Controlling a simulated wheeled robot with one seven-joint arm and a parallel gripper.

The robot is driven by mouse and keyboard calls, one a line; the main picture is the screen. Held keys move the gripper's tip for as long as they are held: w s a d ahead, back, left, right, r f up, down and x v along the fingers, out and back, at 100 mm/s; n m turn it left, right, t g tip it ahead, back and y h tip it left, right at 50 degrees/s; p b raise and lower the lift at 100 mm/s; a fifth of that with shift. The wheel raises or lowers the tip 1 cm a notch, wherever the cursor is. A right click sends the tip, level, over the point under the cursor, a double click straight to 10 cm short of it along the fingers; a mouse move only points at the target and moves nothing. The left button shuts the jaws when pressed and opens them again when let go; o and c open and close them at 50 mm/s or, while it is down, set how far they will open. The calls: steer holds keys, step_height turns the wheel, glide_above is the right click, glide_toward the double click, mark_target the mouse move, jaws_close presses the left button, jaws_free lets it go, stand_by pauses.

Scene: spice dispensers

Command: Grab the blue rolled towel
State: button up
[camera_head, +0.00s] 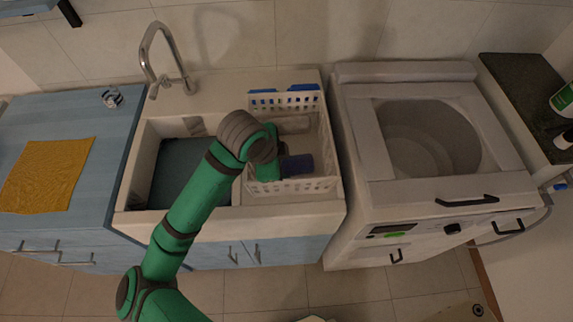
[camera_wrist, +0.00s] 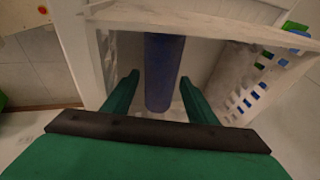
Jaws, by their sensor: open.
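The blue rolled towel (camera_head: 297,165) lies in the white slatted basket (camera_head: 322,185), near its front side. In the wrist view the dark blue towel (camera_wrist: 163,62) stretches lengthwise away from me, between the lines of my two fingers. My gripper (camera_wrist: 159,80) is open, with one finger on each side of the towel's near end. I cannot tell whether either finger touches it. In the head view my green wrist hangs over the basket, just left of the towel, and hides my fingertips and part of the basket.
The basket stands in the right part of the white sink (camera_head: 138,160); its walls rise close around my gripper. A faucet (camera_head: 165,60) stands behind the sink. A washing machine (camera_head: 430,200) is to the right. A yellow cloth (camera_head: 47,175) lies on the left blue counter.

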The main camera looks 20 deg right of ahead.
steer(key=shift+x, duration=0.8)
steer(key=shift+c, duration=0.3)
steer(key=c, duration=0.8)
steer(key=shift+c, duration=0.2)
steer(key=shift+r, duration=0.2)
